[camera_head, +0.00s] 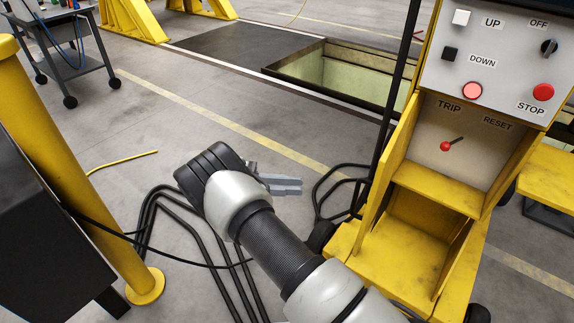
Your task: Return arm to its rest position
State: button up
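My arm reaches in from the lower right of the head view, in front of the yellow control cabinet (455,195). My gripper (298,186) is at its far end, over bare floor left of the cabinet, with its grey fingers pointing right. It touches nothing that I can see. The fingers appear close together with nothing between them, but the angle hides whether a gap remains.
A yellow post (75,165) stands at left. Black cables (190,225) loop on the floor below my arm. An open pit (345,75) lies behind. A tool cart (65,50) stands at the upper left. The middle floor is clear.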

jog(key=s+d+r+m+y, duration=0.4)
jog(key=d+r+y, duration=0.15)
jog(key=r, duration=0.25)
jog(key=s+d+r+m+y, duration=0.35)
jog(key=r+y, duration=0.25)
jog(key=r, duration=0.2)
jog(key=s+r+m+t+y, duration=0.3)
jog(key=s+m+t, duration=0.1)
jog(key=s, duration=0.4)
jog(key=s+r+m+t+y, duration=0.3)
jog(key=s+r+m+t, duration=0.15)
jog(key=s, duration=0.35)
notch_tip(320, 180, up, 20)
jog(key=p, duration=2)
jog(key=shift+a+p, duration=0.3)
jog(key=shift+f, duration=0.1)
